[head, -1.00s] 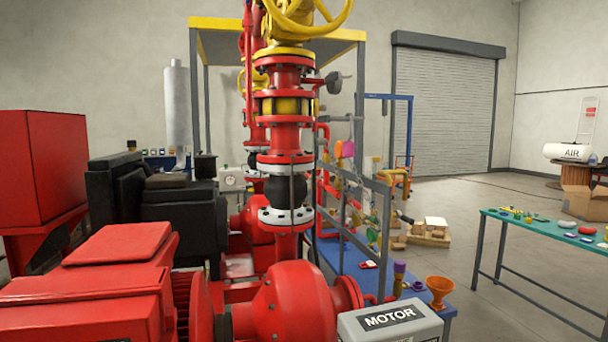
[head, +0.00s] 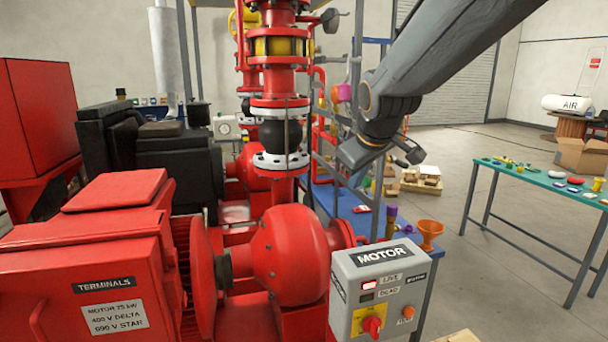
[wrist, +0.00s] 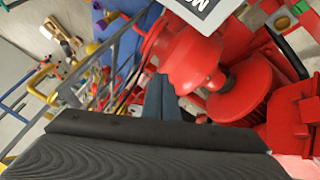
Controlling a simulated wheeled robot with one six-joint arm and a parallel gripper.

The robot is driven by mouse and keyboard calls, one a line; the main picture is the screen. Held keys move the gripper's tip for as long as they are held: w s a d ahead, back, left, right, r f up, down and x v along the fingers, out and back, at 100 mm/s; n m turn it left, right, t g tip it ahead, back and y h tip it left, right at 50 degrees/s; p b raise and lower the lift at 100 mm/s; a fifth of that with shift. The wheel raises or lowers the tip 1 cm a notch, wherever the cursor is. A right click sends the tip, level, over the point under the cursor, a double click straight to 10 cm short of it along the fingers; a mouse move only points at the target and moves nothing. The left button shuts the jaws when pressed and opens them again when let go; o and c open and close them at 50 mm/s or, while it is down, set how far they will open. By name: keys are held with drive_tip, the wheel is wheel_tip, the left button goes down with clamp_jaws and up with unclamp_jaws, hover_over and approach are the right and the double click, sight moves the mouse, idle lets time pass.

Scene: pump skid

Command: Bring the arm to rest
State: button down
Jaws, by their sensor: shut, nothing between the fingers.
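My arm (head: 425,60) reaches in from the upper right of the head view. Its wrist hangs in front of the blue bench and the grey rack beside the red pump. My gripper (wrist: 159,84) is shut and empty in the wrist view, with its fingers together at the middle. The red pump (head: 290,250) is beyond the fingers and to their right in the wrist view. The fingertips are hard to make out in the head view. I see no contact between the gripper and anything.
A grey motor control box (head: 385,290) with a red knob stands at the front. An orange funnel (head: 430,232) and a purple-topped item are on the blue bench (head: 350,205). A green table (head: 540,180) with small parts stands right. Open floor lies between.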

drive_tip(key=s+d+f+m+g, duration=0.3)
drive_tip(key=s+d+f+m, duration=0.1)
drive_tip(key=s+f, duration=0.6)
drive_tip(key=s+d+f+m+g, duration=0.2)
drive_tip(key=s+d+f+m, duration=0.15)
drive_tip(key=s+f, duration=0.65)
wheel_tip(320, 180, down, 9)
drive_tip(key=s+g+b, duration=0.1)
drive_tip(key=b, duration=0.5)
drive_tip(key=shift+r+h+b, duration=0.2)
drive_tip(key=shift+h+b, duration=0.1)
drive_tip(key=shift+b, duration=0.1)
